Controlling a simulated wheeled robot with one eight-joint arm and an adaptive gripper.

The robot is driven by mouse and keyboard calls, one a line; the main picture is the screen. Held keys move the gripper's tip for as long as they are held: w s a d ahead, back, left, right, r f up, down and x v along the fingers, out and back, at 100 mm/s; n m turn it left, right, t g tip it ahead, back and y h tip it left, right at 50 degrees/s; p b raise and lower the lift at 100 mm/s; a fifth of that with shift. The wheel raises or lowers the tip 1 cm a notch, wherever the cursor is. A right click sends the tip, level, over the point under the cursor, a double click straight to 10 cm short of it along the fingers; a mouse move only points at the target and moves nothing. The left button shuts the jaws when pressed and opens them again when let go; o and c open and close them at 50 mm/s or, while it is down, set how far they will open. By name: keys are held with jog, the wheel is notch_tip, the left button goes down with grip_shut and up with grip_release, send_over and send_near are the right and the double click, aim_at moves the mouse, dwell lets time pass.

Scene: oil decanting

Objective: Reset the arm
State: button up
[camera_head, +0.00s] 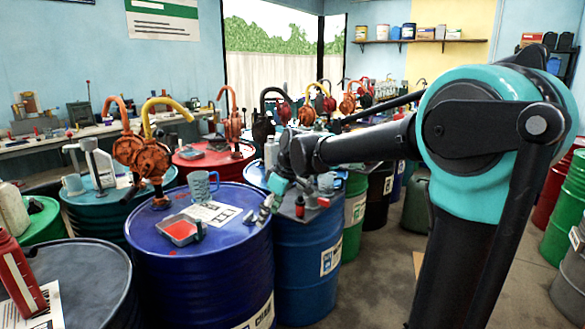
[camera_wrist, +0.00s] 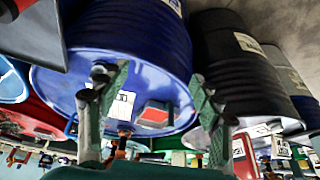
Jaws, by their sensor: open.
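My arm reaches from the right into the middle of the head view. My gripper (camera_head: 262,208) hangs by the right edge of a dark blue drum (camera_head: 200,275), in front of a lighter blue drum (camera_head: 305,270). In the wrist view my gripper (camera_wrist: 150,85) has its two green-grey fingers spread wide, with nothing held between them. A drum top with a paper and a red-and-grey item shows beyond them.
The dark blue drum holds a grey-blue mug (camera_head: 202,186), a metal tray with red content (camera_head: 180,230), a paper sheet (camera_head: 212,213) and an orange hand pump (camera_head: 153,160) with a yellow spout. More drums crowd behind. Open floor (camera_head: 380,265) lies right of the lighter blue drum.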

jog(key=s+d+f+m+t+h, duration=0.1)
jog(key=s+d+f+m+h, duration=0.1)
jog(key=s+d+f+m, duration=0.4)
jog(key=s+d+f+m+t+h, duration=0.1)
jog(key=s+d+f+m+h, duration=0.1)
jog(key=s+d+f+m, duration=0.5)
jog(key=s+d+f, duration=0.3)
jog(key=d, duration=0.3)
jog(key=s+d+f, duration=0.3)
jog(key=d, duration=0.4)
